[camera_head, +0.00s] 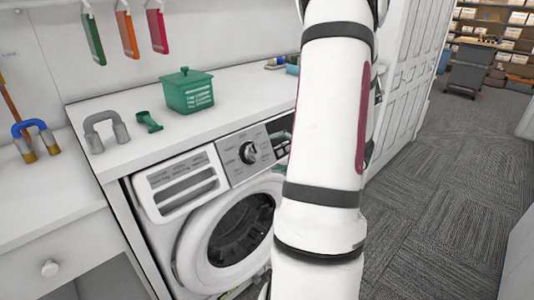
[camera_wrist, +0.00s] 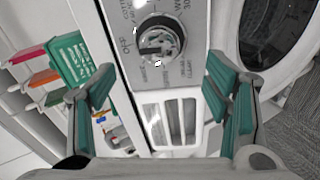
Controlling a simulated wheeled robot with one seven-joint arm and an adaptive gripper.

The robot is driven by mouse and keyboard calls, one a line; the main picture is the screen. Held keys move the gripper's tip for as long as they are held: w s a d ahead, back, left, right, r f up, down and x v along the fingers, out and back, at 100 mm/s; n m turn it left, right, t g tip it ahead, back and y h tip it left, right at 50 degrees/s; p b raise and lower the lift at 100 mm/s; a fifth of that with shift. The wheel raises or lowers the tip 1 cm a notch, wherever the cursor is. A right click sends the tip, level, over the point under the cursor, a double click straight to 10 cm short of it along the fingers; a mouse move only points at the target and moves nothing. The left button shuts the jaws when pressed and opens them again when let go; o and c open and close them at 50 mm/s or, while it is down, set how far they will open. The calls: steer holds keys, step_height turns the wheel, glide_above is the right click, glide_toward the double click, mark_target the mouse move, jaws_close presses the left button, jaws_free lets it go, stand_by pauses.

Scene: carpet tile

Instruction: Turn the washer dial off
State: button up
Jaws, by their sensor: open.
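The washer (camera_head: 180,220) stands under a white counter, with its round door at the front. Its dial (camera_head: 249,152) is a dark and silver knob on the grey control panel. In the wrist view the dial (camera_wrist: 158,42) is near the top middle, with printed labels around it, including "OFF" to its left. My gripper (camera_wrist: 160,103) is open, with a green-padded finger on each side of the picture. The dial lies beyond the fingertips, between them and untouched. In the head view my arm hides the gripper and the panel's right part.
On the counter (camera_head: 240,95) are a green lidded box (camera_head: 187,91), a green scoop (camera_head: 149,122) and a grey U-shaped handle (camera_head: 106,130). Colored tags (camera_head: 127,33) hang on the wall behind. Open carpet (camera_head: 440,200) lies to the right.

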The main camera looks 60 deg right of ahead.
steer(key=shift+v, duration=1.15)
steer(key=w+a+r+m+g+h+p, duration=0.2)
steer(key=w+a+r+m+h, duration=0.15)
steer(key=w+r, duration=0.6)
steer(key=s+a+r+m+g+p, duration=0.2)
steer(key=a+r+m, duration=0.4)
steer(key=a+r, duration=0.15)
steer(key=s+a+m+g+y, duration=0.1)
steer(key=s+a, duration=0.4)
steer(key=a, duration=0.4)
steer(key=s+a+m+g+y+p, duration=0.1)
steer(key=s+a+m+g+y, duration=0.1)
steer(key=s+a, duration=0.4)
steer(key=s+a+m+g+y+p, duration=0.1)
steer(key=s+a, duration=0.5)
steer(key=a, duration=0.7)
steer(key=shift+a+r+g+y, duration=0.4)
steer(key=shift+y, duration=0.35)
steer(key=shift+w+m, duration=0.1)
steer(key=shift+m, duration=0.15)
